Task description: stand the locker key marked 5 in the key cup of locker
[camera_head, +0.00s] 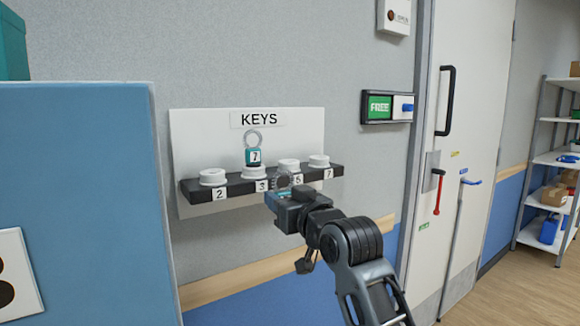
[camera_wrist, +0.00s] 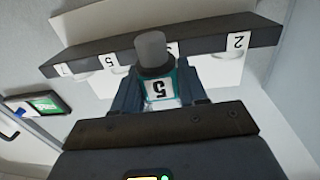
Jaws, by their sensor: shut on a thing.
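My gripper (camera_head: 283,190) is shut on the key marked 5 (camera_wrist: 160,88), a teal tag with a white label. In the wrist view, which is upside down, the tag sits between both fingers and its grey round end (camera_wrist: 151,48) points toward the picture's top. The white cup above label 5 (camera_head: 289,165) looks empty. A teal key marked 7 (camera_head: 253,157) stands upright at the cup above label 3 (camera_head: 255,173).
The dark rail (camera_head: 232,190) also carries white cups over labels 2 (camera_head: 213,177) and 7 (camera_head: 319,161), both apparently empty. A KEYS backboard (camera_head: 200,135) is behind. A blue cabinet (camera_head: 90,200) stands at left; a FREE sign (camera_head: 380,107) and door (camera_head: 470,100) are at right.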

